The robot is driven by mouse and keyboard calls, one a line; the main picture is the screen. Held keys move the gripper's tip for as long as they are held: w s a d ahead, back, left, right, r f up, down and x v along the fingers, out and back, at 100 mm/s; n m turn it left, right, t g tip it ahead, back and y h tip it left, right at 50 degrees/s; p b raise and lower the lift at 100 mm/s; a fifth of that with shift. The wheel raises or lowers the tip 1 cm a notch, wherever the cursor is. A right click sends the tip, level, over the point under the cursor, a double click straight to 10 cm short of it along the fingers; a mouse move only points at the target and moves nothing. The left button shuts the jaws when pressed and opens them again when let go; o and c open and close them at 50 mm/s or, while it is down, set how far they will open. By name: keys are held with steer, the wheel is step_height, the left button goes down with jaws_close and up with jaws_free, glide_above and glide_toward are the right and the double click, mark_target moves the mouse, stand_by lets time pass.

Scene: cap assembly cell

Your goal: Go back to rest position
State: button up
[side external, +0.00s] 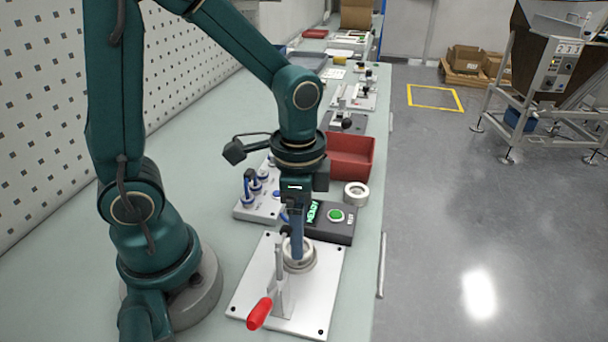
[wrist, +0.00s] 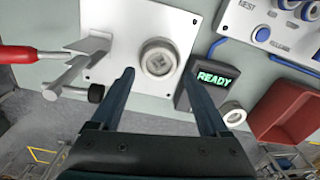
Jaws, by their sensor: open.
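My gripper (side external: 297,238) points down over the white fixture plate, low above a round pale part (side external: 302,264) in its seat. In the wrist view my gripper (wrist: 158,74) is open, with its two fingers apart and nothing between them. The round part (wrist: 158,58) shows ahead of the fingers, with a cross-shaped mark in its middle. I cannot tell how close the fingertips are to it. The toggle clamp with a red handle (side external: 260,313) stands on the plate, beside the fingers in the side view.
The READY box (side external: 336,216) with a green button stands behind the plate. A loose white ring (side external: 356,194) and a red bin (side external: 352,158) are beyond it. A grey nest block (side external: 254,208) with blue parts is at left. The bench's right edge is near.

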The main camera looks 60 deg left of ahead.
step_height(320, 180, up, 2)
steer(key=shift+r, duration=0.1)
steer(key=s+r+n+t, duration=0.4)
steer(key=r+n+t, duration=0.1)
steer(key=r+n, duration=0.2)
steer(key=shift+a+r+t, duration=0.3)
steer(key=shift+a+r, duration=0.05)
steer(key=shift+r, duration=0.05)
stand_by(0.9)
